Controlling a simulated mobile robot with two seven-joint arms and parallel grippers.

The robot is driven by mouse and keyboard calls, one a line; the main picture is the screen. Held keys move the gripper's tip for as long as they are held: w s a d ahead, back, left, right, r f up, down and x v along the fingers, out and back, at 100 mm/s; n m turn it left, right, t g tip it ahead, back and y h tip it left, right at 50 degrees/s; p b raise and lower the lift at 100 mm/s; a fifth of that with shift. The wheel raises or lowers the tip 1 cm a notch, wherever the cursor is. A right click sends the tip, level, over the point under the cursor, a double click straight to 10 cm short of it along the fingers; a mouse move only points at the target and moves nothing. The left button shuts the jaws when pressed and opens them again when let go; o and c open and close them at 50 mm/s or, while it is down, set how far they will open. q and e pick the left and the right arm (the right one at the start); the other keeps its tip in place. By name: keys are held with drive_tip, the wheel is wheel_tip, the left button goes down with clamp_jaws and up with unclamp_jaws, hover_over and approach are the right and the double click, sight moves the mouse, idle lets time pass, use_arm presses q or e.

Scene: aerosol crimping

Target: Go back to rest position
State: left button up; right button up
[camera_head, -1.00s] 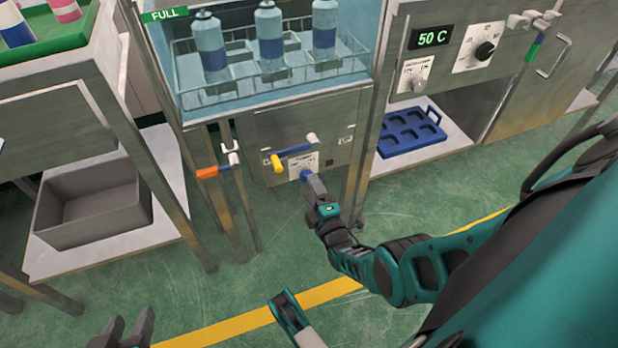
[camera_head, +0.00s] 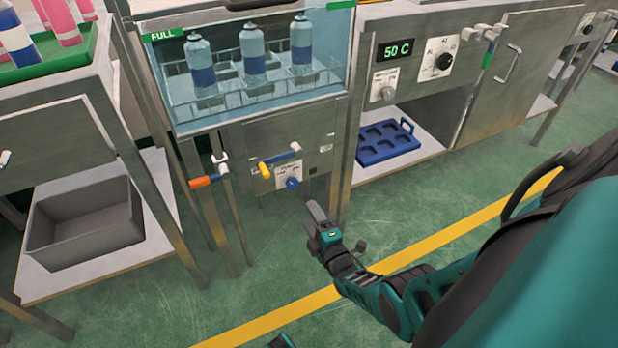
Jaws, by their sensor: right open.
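My right gripper (camera_head: 316,221) is in front of the lower panel of the steel water-bath cabinet. It is open and empty, with its fingers pointing up towards the panel and a gap between them and the blue knob (camera_head: 292,183). The yellow-tipped blue lever handle (camera_head: 279,159) sits just above that knob. My left gripper does not show. Only a small dark and teal arm part shows at the bottom edge.
The glass tank (camera_head: 168,101) holds several blue-banded cans. An orange-handled valve (camera_head: 205,181) juts out at its left. A grey bin (camera_head: 85,225) stands on the left shelf, a blue tray (camera_head: 388,145) on the right shelf. The green floor (camera_head: 270,270) in front is clear.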

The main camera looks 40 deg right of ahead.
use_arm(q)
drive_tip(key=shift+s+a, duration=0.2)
use_arm(e)
drive_tip(key=shift+s, duration=0.3)
idle(0.3)
drive_tip(key=s+a+r+m+g+y, duration=0.35)
drive_tip(key=s+a+r+m, duration=0.35)
drive_tip(key=a, duration=0.4)
drive_tip(key=s+a+r+m+g+y, duration=0.35)
drive_tip(key=s+a+r, duration=0.35)
drive_tip(key=a, duration=0.4)
use_arm(q)
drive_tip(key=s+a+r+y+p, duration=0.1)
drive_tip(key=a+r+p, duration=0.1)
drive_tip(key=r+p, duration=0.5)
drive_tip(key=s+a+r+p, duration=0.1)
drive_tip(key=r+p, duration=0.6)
drive_tip(key=p, duration=0.8)
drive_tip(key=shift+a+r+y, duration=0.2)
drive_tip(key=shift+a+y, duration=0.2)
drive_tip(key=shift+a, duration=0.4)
use_arm(e)
drive_tip(key=s+d+r+h, duration=0.1)
drive_tip(key=d+r, duration=0.3)
drive_tip(key=r, duration=1.2)
drive_tip(key=shift+m, duration=0.45)
drive_tip(key=shift+s+d+f, duration=0.1)
